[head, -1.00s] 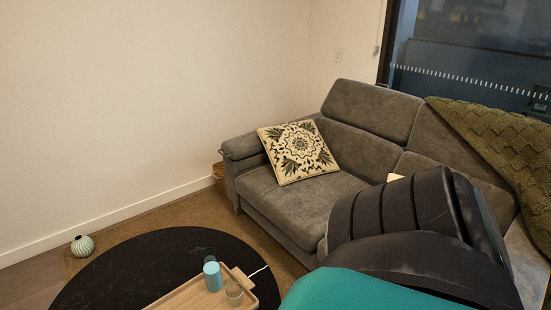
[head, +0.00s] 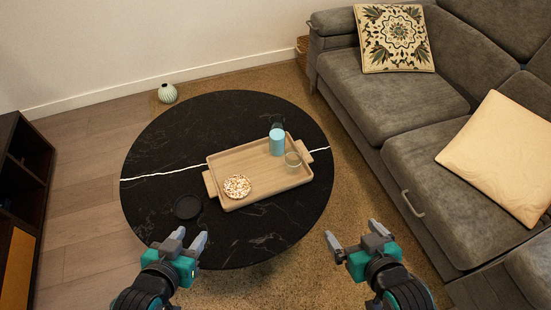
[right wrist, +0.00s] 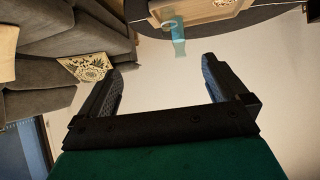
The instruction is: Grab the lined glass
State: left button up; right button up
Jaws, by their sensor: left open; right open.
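A small clear glass (head: 293,161) stands on the right part of the wooden tray (head: 228,205), beside a light blue cylinder (head: 276,142). A dark, see-through glass-like shape (head: 278,121) shows just behind the cylinder; lines on either are too small to make out. My left gripper (head: 190,240) is open and empty at the table's near-left edge. My right gripper (head: 352,235) is open and empty off the table's near-right edge, apart from the glass. In the right wrist view, the blue cylinder (right wrist: 179,48) appears beyond its open fingers (right wrist: 162,70).
The tray, with a bowl of snacks (head: 237,186), lies on a round black table (head: 160,190). A dark round coaster (head: 187,207) lies left of it. A grey sofa (head: 425,150) with cushions bounds the right, a dark cabinet (head: 25,170) the left.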

aim_at(293, 155)
jog(key=z, duration=0.25)
jog(key=k+u, duration=0.1)
jog(key=k, duration=0.5)
jog(key=u, duration=1.4)
jog(key=l+u, duration=0.4)
jog(key=l, duration=1.6)
